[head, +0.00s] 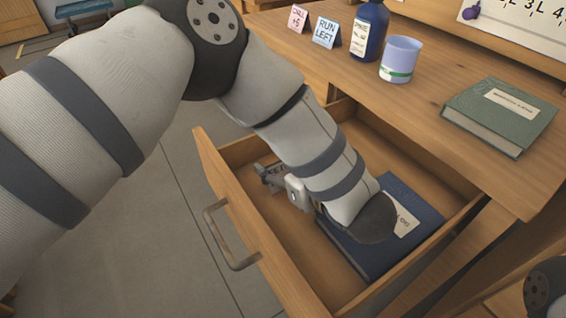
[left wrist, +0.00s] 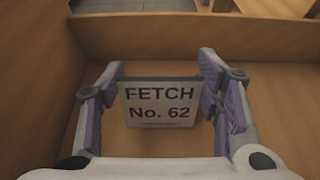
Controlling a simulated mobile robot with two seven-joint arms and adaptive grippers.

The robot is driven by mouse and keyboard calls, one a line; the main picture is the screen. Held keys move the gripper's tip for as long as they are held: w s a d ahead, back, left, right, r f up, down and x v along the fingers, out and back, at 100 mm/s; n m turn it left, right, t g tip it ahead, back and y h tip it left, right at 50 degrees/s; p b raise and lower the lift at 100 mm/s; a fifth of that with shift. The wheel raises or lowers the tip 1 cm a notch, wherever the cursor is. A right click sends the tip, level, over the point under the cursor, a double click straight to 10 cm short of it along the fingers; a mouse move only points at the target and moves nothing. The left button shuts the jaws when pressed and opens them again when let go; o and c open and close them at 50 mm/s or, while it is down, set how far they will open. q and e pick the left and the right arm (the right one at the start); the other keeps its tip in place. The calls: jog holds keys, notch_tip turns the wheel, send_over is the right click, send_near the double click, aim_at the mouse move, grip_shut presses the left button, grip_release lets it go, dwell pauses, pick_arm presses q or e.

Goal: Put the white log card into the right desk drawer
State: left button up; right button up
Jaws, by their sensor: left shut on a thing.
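The white log card (left wrist: 160,104), printed "FETCH No. 62", is between the fingers of my left gripper (left wrist: 161,72) in the left wrist view. The gripper is shut on it. In the head view my left gripper (head: 273,178) is down inside the open desk drawer (head: 232,195), near its left front part. My forearm hides much of the gripper there, and the card is mostly hidden. Whether the card touches the drawer floor I cannot tell. My right gripper is not in view.
A dark blue book (head: 408,196) lies in the drawer, right beside my left wrist. The drawer handle (head: 230,240) faces the floor. On the desktop stand a green book (head: 500,112), a mug (head: 400,60), a blue bottle (head: 368,30) and two small cards (head: 327,33).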

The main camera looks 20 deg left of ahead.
pick_arm(q)
jog(key=shift+r, duration=0.1)
jog(key=o, duration=0.8)
jog(key=shift+f, duration=0.2)
jog(key=shift+r, duration=0.25)
jog(key=p+v, duration=0.1)
jog(key=v, duration=1.1)
